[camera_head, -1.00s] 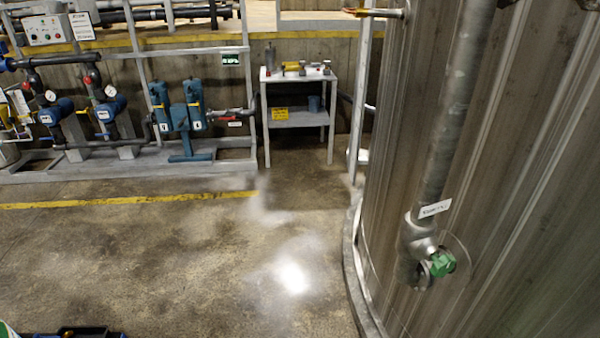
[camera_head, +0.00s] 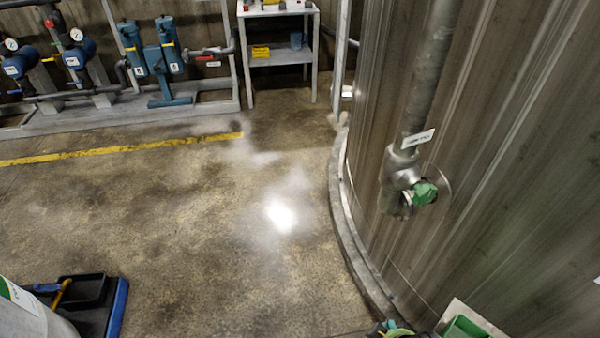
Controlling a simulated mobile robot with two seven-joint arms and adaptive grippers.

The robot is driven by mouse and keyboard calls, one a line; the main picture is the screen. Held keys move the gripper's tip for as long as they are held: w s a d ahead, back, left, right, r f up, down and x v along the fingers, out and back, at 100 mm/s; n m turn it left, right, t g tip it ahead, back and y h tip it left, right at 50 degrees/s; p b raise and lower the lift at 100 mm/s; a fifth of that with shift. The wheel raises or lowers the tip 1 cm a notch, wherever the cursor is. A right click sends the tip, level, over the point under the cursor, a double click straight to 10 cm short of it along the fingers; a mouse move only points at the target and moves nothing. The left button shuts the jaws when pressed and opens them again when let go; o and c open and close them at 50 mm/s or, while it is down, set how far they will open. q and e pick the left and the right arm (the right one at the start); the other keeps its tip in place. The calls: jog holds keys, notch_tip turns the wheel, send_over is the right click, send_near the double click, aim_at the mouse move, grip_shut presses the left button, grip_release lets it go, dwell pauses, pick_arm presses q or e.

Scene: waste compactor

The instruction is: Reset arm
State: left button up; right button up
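Neither of my grippers shows in the head view, and I cannot make out either arm. The view looks down on a concrete floor (camera_head: 200,240) beside a large ribbed metal tank (camera_head: 500,170). A grey vertical pipe (camera_head: 430,75) on the tank ends in a valve with a green handle (camera_head: 424,193). A small white label (camera_head: 417,139) is fixed above the valve.
Blue pumps and filters stand on a grey skid (camera_head: 120,115) at the back left. A grey shelf stand (camera_head: 275,57) is beside them. A black and blue tray (camera_head: 92,300) and a white cylinder (camera_head: 30,318) are at bottom left. A green bin (camera_head: 465,327) shows at bottom right. The middle floor is clear.

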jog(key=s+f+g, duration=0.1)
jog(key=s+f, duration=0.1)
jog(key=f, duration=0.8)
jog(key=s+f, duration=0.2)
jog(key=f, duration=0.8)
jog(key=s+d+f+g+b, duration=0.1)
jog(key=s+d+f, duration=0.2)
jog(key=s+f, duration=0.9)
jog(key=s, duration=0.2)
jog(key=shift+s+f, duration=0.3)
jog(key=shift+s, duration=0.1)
